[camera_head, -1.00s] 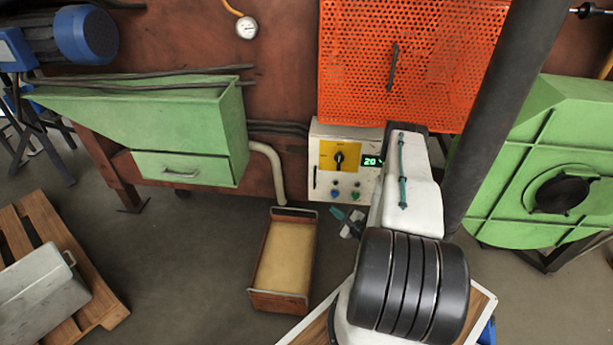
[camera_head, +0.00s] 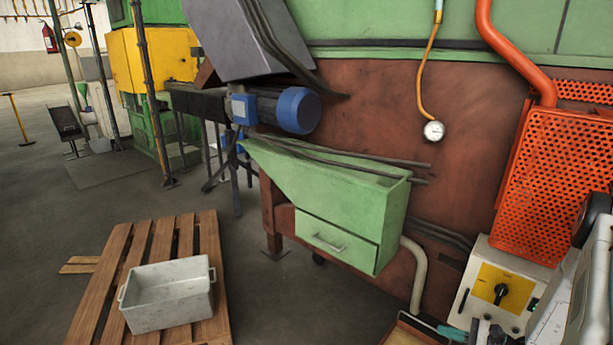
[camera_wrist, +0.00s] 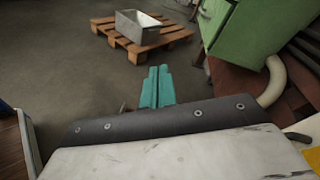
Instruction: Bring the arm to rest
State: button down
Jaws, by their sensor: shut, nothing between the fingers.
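My gripper (camera_wrist: 157,82) shows in the wrist view as two teal fingers side by side, closed together with nothing between them. In the head view its teal fingers (camera_head: 451,332) are at the bottom edge, right of centre, just in front of the control box (camera_head: 497,290) and over the far end of a shallow tray (camera_head: 402,333). My white arm is cut off by the right edge there, so most of its pose is hidden.
A grey metal bin (camera_head: 170,298) stands on a wooden pallet (camera_head: 103,295) at the lower left. A green hopper with a drawer (camera_head: 337,243) and a bent pipe (camera_head: 417,270) stand in the middle. Bare floor lies between pallet and hopper.

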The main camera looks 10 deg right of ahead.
jog(key=s+a+r+n+g, duration=0.3)
jog(key=a+r+n+g, duration=0.25)
jog(key=r, duration=0.65)
jog(key=s+a+r+n+g, duration=0.45)
jog(key=a+r+g, duration=0.25)
jog(key=r, duration=0.4)
jog(key=s+a+r+n+t+h, duration=0.1)
jog(key=s+a+r+n+h, duration=0.4)
jog(key=s+r, duration=0.3)
jog(key=s+a+r+n+t+h, duration=0.2)
jog(key=s+a+r+n+h, duration=0.3)
jog(key=r, duration=0.8)
jog(key=s+n+h, duration=0.1)
jog(key=s+h, duration=0.1)
jog(key=s, duration=0.1)
jog(key=shift+s, duration=0.2)
